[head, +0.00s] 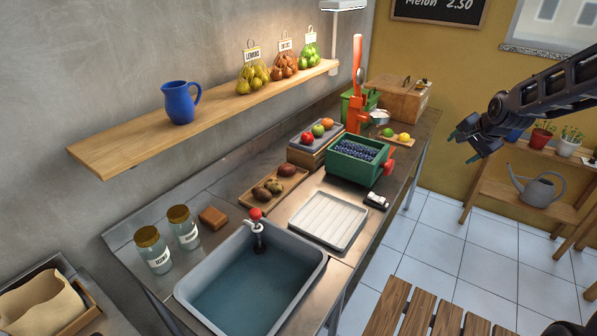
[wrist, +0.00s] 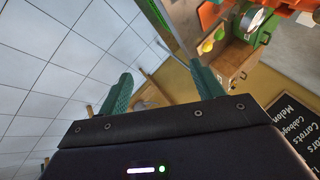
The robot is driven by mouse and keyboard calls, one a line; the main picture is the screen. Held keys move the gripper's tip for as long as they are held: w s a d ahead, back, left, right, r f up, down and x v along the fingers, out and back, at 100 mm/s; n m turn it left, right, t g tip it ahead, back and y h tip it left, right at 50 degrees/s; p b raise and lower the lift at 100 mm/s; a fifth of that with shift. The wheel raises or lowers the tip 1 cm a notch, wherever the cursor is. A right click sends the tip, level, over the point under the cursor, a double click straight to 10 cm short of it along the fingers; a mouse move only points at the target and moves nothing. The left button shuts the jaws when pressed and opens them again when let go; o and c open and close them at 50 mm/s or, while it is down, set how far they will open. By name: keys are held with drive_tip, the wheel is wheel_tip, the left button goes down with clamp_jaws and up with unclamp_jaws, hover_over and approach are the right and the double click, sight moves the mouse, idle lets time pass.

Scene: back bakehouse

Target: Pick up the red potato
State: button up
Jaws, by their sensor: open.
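A small wooden tray (head: 295,187) on the steel counter holds several potatoes. The one at its far right end looks reddish-brown and is probably the red potato (head: 286,170). Browner potatoes (head: 262,193) lie in the nearer part of the tray. My gripper (head: 467,142) is at the upper right in the head view, raised in the air over the floor, well to the right of the tray. In the wrist view my gripper (wrist: 163,84) has its two green fingers spread apart with nothing between them. The potatoes do not show clearly in the wrist view.
A sink (head: 310,275) of water with a red-topped tap (head: 256,216) is in front of the tray. A white ribbed tray (head: 328,220) and a green crate of dark berries (head: 357,160) are to its right. A shelf (head: 200,118) with a blue jug (head: 180,102) hangs above.

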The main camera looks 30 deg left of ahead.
drive_tip(key=a+f+m+y, duration=0.1)
drive_tip(key=a+f, duration=0.2)
drive_tip(key=a, duration=0.3)
drive_tip(key=a+f+m+y, duration=0.1)
drive_tip(key=a+f, duration=0.2)
drive_tip(key=a, duration=0.4)
drive_tip(key=m+g+y, duration=0.1)
drive_tip(key=m+y, duration=0.6)
drive_tip(key=m, duration=0.8)
approach(290, 170)
drive_tip(key=shift+w+a+r, duration=0.1)
drive_tip(key=shift+w+r, duration=0.05)
drive_tip(key=shift+r, duration=0.05)
drive_tip(key=shift+w+a+f, duration=0.1)
drive_tip(key=shift+a+f, duration=0.05)
drive_tip(key=shift+a, duration=0.4)
drive_tip(key=x, duration=0.3)
drive_tip(key=shift+a+f, duration=0.15)
drive_tip(key=shift+a, duration=0.05)
drive_tip(key=shift+f+x, duration=0.2)
drive_tip(key=shift+x, duration=3)
drive_tip(key=shift+d, duration=0.1)
